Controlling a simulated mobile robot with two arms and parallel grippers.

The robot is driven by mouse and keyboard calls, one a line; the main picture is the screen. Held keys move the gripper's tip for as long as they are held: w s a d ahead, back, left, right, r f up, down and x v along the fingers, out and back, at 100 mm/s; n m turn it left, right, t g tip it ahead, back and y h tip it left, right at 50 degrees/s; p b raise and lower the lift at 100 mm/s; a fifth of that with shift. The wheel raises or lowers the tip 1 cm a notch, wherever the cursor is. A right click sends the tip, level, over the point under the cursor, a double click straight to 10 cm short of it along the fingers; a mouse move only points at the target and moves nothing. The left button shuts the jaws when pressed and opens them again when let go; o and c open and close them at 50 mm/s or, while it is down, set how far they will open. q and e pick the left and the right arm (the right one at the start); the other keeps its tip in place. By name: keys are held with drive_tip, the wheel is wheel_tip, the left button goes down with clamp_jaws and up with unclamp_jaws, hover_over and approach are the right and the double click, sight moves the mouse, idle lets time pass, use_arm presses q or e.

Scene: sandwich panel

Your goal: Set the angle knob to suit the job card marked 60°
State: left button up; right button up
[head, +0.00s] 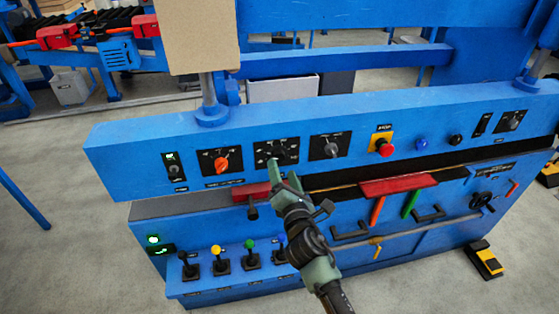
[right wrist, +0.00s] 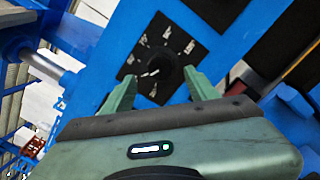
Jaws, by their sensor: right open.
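A black dial plate with pale marks around a dark round knob (head: 276,153) is on the blue machine front, left of centre in the head view. I take it to be the angle knob. In the right wrist view the knob (right wrist: 163,68) shows its white pointer line toward the lower left; the marks are too blurred to read surely. My right gripper (head: 284,184) is open just below and in front of the dial, its two green fingers (right wrist: 160,77) on either side of the knob, apparently not touching it. No readable 60° card shows. My left gripper is out of view.
An orange-red knob (head: 221,161) sits left of the dial and another dark knob (head: 331,147) right of it. A red stop button (head: 385,149) is farther right. A red block (head: 250,191) and several coloured levers (head: 219,262) lie below. A tan board (head: 195,35) rises above.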

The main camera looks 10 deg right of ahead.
sight(278, 159)
drive_tip(key=w, duration=0.4)
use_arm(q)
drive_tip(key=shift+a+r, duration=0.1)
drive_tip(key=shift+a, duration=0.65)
use_arm(e)
drive_tip(key=shift+w, duration=0.4)
clamp_jaws()
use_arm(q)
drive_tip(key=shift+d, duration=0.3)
use_arm(e)
drive_tip(key=m+b, duration=0.1)
drive_tip(key=m, duration=0.3)
drive_tip(key=shift+f+m, duration=0.1)
drive_tip(key=shift+m, duration=0.2)
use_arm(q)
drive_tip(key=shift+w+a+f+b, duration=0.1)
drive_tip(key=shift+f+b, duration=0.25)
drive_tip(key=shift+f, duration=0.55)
use_arm(e)
drive_tip(key=m, duration=0.4)
